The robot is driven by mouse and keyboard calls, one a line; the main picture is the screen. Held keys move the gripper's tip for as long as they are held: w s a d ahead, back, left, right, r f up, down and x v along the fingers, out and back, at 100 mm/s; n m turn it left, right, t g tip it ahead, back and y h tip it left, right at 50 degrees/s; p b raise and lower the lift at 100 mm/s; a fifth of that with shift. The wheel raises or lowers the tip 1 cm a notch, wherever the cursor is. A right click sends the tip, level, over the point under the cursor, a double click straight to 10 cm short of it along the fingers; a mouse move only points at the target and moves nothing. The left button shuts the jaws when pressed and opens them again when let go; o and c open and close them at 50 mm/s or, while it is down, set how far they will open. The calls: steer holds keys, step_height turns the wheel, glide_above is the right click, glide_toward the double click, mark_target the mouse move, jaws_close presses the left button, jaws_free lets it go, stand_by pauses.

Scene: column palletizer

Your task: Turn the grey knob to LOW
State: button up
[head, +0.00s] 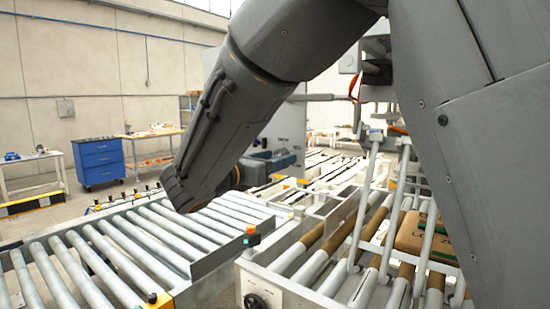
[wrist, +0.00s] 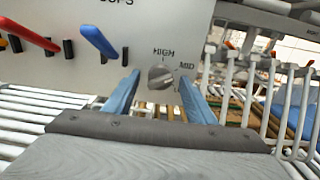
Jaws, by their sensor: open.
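The grey knob (wrist: 160,77) sits on a pale panel (wrist: 50,72) in the wrist view. HIGH is printed above it and MID to its upper right. A third label lower right is mostly covered by my right finger. The knob's ridge appears slanted, with its upper end towards MID, but it is too small to be sure. My gripper (wrist: 158,80) is open, its two blue fingers on either side of the knob. I cannot tell whether they touch it or how far they are from the panel. The knob and gripper do not show in the head view.
A blue lever (wrist: 98,41) and a red lever (wrist: 29,36) stick out of the panel left of the knob. In the head view, roller conveyors (head: 113,256) fill the floor ahead, with a brown box (head: 428,238) at right. A blue cabinet (head: 99,162) stands behind.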

steer(key=c, duration=1)
steer(key=shift+f+m+b, duration=0.1)
steer(key=shift+m+b, duration=0.2)
steer(key=shift+b, duration=0.25)
steer(key=m+b, duration=1.1)
steer(key=b, duration=0.5)
steer(key=shift+a, duration=0.1)
steer(key=shift+m+b, duration=0.3)
steer(key=shift+b, duration=0.15)
